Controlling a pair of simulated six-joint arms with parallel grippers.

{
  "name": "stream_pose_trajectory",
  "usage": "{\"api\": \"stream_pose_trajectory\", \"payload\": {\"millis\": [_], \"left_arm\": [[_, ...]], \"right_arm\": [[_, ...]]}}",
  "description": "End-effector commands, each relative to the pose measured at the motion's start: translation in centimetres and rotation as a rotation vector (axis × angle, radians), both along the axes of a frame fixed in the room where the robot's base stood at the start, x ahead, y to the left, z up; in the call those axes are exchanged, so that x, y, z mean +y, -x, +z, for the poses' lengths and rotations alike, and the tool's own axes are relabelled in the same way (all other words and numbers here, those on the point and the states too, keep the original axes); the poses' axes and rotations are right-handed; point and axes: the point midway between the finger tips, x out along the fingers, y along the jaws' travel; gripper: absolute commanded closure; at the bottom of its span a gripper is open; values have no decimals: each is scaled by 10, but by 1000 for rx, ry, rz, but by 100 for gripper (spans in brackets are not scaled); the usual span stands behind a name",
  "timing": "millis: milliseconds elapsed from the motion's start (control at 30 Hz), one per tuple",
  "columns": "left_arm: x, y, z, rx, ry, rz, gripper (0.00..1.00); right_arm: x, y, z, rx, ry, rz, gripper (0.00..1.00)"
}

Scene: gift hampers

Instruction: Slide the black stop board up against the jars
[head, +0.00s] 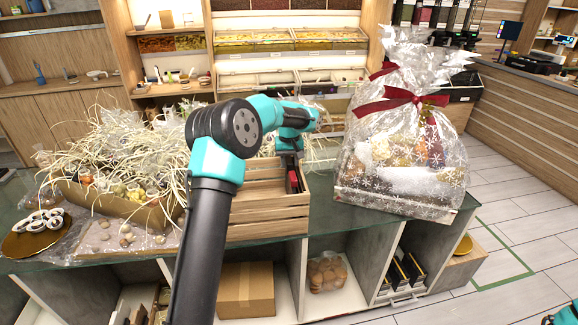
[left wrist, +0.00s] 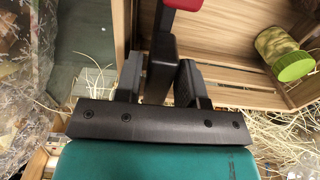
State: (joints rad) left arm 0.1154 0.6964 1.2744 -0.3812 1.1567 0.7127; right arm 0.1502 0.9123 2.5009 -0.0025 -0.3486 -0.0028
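The black stop board (left wrist: 161,68) shows in the left wrist view as a dark upright piece with a red part at its far end. It is at the left side of the wooden crate (left wrist: 225,68). My left gripper (left wrist: 160,80) has a finger on each side of it and appears shut on it. In the head view my left gripper (head: 290,160) reaches down into the crate (head: 268,213), and my arm hides much of the inside. A jar with a green lid (left wrist: 293,66) lies in the crate, apart from the board; other jars are not clearly visible.
A wrapped hamper with a red bow (head: 403,150) stands right of the crate. A straw-filled hamper box (head: 125,205) stands to its left, with a gold plate (head: 33,240) further left. Loose straw (left wrist: 275,130) lies around the crate. The glass counter has little free room.

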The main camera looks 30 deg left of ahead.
Motion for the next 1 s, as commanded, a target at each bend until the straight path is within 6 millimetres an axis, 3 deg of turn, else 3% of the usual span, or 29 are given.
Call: {"api": "stream_pose_trajectory", "payload": {"millis": [200, 467, 867, 1000], "left_arm": [[0, 0, -16, 0, 0, 1, 64], [0, 0, -17, 0, 0, 1, 64], [0, 0, -17, 0, 0, 1, 100], [0, 0, -17, 0, 0, 1, 100]], "right_arm": [[0, 0, 0, 0, 0, 0, 57], [0, 0, 0, 0, 0, 0, 57], [0, 0, 0, 0, 0, 0, 57], [0, 0, 0, 0, 0, 0, 57]]}}
